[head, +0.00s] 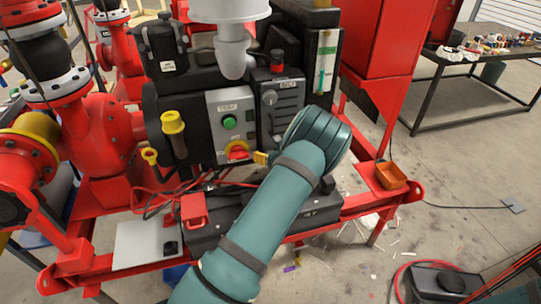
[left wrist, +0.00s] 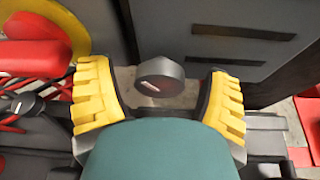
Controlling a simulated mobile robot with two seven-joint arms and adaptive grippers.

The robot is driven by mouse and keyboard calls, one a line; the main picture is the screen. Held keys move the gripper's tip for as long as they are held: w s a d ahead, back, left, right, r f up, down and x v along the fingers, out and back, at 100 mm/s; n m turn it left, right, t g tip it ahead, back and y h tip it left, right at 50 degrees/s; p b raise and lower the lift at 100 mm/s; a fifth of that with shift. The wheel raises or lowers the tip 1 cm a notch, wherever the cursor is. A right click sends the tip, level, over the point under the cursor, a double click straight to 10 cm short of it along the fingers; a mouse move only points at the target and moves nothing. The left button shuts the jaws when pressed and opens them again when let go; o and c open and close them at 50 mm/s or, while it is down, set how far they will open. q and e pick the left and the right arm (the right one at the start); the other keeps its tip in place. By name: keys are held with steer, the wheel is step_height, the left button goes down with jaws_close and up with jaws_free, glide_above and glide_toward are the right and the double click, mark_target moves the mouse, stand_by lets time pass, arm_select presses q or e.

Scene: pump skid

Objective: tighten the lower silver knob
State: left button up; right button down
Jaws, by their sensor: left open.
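In the left wrist view a dark silver-grey round knob (left wrist: 160,77) with a pale pointer mark stands between the two yellow fingers of my left gripper (left wrist: 160,92). The fingers are open, with a gap on both sides of the knob. In the head view my teal left arm reaches up to the panel, and its wrist hides the lower knob. One yellow finger of the left gripper (head: 263,157) shows there. The upper silver knob (head: 269,97) sits uncovered on the dark control box (head: 285,92). My right gripper is not in view.
A red switch on a yellow disc (head: 237,150) is close left of my gripper, below a green button (head: 229,122). A yellow-capped part (head: 173,122) stands farther left. Red frame rails (head: 345,208) run below.

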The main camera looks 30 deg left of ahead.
arm_select(q)
steer(key=shift+d, duration=0.1)
steer(key=v, duration=1.2)
